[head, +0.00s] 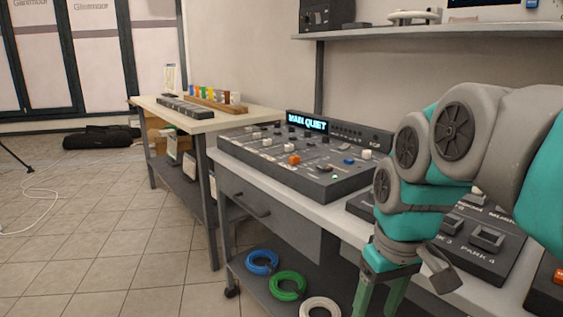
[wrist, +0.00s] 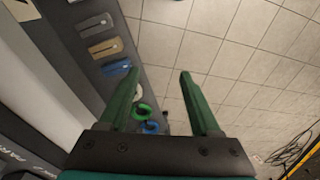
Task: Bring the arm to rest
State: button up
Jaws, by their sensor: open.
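My arm, grey and teal, is bent at the right of the head view. My gripper (head: 379,300) points down in front of the near workbench, and its green fingers are cut off by the lower edge of that view. In the wrist view my gripper (wrist: 160,85) shows two green fingers spread apart with nothing between them. Below it are the tiled floor (wrist: 225,50) and the edge of a lower shelf. The gripper appears clear of the bench.
A mixing console (head: 300,160) stands on the near bench (head: 235,163), and a dark panel (head: 500,250) lies behind my arm. Coiled cables, blue (head: 262,262), green (head: 287,286) and white (head: 320,309), lie on the lower shelf. A farther table (head: 240,123) stands left. Open floor (head: 100,220) lies at left.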

jog(key=s+f+m+g, duration=0.2)
jog(key=s+f+m, duration=0.1)
jog(key=s+f, duration=1)
jog(key=s, duration=0.2)
jog(key=shift+s+f+h, duration=0.25)
jog(key=shift+s+h, duration=0.15)
dwell(0.4)
